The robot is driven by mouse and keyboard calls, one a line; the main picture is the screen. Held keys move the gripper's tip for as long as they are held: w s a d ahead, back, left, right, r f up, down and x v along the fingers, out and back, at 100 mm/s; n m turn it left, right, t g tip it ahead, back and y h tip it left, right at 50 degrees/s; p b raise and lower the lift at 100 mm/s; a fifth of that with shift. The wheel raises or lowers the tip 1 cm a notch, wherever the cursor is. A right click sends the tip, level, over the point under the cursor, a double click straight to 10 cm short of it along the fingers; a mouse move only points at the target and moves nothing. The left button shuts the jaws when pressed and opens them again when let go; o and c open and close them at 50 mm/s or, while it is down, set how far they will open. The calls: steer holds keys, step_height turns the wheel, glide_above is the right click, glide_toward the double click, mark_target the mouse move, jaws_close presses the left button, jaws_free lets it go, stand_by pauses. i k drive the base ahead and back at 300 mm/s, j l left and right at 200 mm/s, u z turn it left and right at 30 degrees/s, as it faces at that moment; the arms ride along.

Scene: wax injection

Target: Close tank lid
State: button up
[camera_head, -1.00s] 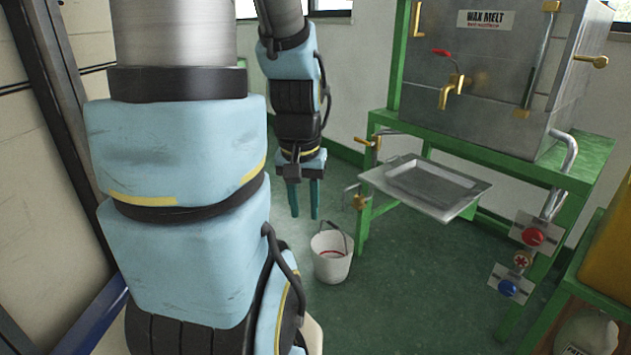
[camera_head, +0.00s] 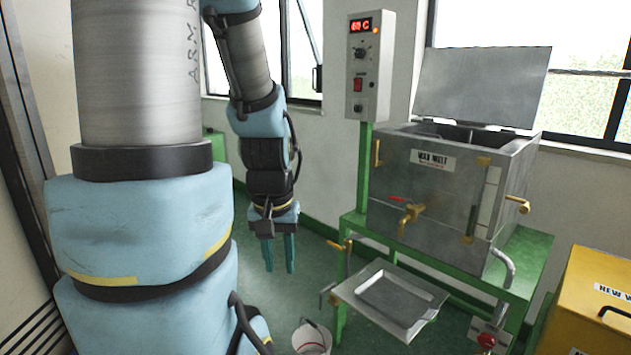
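The metal wax melt tank (camera_head: 440,190) stands on a green frame at the right. Its flat grey lid (camera_head: 480,85) stands raised, hinged at the back edge, and the tank's top opening shows dark. My gripper (camera_head: 280,254) hangs fingers-down left of the tank, clear of it and of the lid. Its two teal fingers are a little apart with nothing between them. The lid's inner side faces me; its far side is hidden.
A control box (camera_head: 365,66) with a red display stands on a post left of the tank. A metal tray (camera_head: 392,300) juts out below the brass tap (camera_head: 411,212). A white bucket (camera_head: 312,338) stands on the floor. A yellow bin (camera_head: 590,300) is at the right. A brass handle (camera_head: 517,204) sticks out at the tank's right.

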mark_target(502, 85)
steer(key=i+j+u, duration=0.6)
steer(key=i+u, duration=0.35)
steer(key=i, duration=0.2)
steer(key=i+u, duration=0.45)
steer(key=i, duration=0.15)
steer(key=i+z, duration=0.3)
steer(key=i, duration=0.3)
steer(key=i+j+z, duration=0.25)
steer(key=i, duration=0.35)
steer(key=i+l+z, duration=0.1)
steer(key=z, duration=0.3)
steer(key=i+z, duration=0.3)
steer(key=z, duration=0.15)
steer(key=i+z, duration=0.25)
steer(key=z, duration=0.15)
steer(key=i+j+z, duration=0.1)
steer(key=z, duration=0.3)
steer(key=i+l+z, duration=0.1)
steer(key=i+z, duration=0.25)
steer(key=i, duration=0.25)
steer(key=i+z, duration=0.4)
steer(key=i, duration=0.25)
